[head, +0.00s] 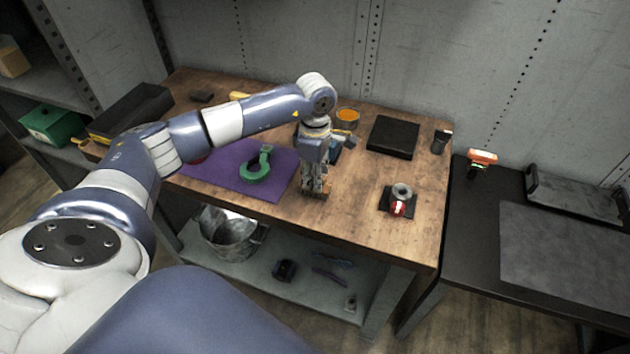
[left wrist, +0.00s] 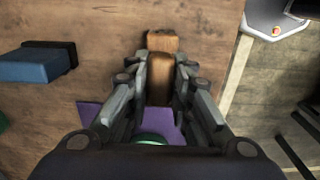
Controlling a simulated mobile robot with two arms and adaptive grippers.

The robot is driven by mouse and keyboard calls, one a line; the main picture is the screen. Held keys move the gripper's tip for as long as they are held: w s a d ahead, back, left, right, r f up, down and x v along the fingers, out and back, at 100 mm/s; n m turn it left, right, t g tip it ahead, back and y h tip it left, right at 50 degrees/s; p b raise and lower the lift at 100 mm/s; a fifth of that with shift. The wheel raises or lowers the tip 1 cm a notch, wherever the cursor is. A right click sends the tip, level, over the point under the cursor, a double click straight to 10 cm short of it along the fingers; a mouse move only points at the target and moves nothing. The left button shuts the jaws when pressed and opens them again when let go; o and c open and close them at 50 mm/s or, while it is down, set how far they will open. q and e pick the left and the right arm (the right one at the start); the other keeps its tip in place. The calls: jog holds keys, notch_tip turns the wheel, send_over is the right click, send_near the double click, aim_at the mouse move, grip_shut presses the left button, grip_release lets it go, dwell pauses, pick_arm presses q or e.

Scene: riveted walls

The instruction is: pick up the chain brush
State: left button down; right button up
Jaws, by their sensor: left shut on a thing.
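The chain brush (left wrist: 160,75), a small brown wooden piece, lies between the two fingers of my left gripper (left wrist: 161,62) in the left wrist view. Its far end sticks out past the fingertips. The fingers touch it from both sides. In the head view my left gripper (head: 314,188) points down at the front edge of the wooden workbench (head: 365,225), just right of the purple mat. It hides most of the brush there. I cannot tell whether the brush is lifted clear of the bench. My right gripper is not in view.
A green ring-shaped tool (head: 256,169) lies on the purple mat (head: 215,170). A black box (head: 393,137), an orange-filled bowl (head: 347,117) and a small black stand with a red item (head: 398,203) are on the bench. A metal bucket (head: 232,236) stands on the shelf below.

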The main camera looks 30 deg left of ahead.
pick_arm(q)
jog(key=shift+s+a+r+b, duration=0.15)
jog(key=shift+r+b, duration=0.2)
jog(key=shift+r, duration=0.2)
jog(key=shift+s+d+r+b, duration=0.15)
jog(key=shift+r+b, duration=0.15)
jog(key=shift+r, duration=0.25)
jog(key=s+a+r+b, duration=0.1)
jog(key=s+b, duration=0.3)
jog(key=s, duration=1.1)
jog(key=shift+s+a+r, duration=0.15)
jog(key=shift+a+r, duration=0.2)
jog(key=shift+a, duration=0.35)
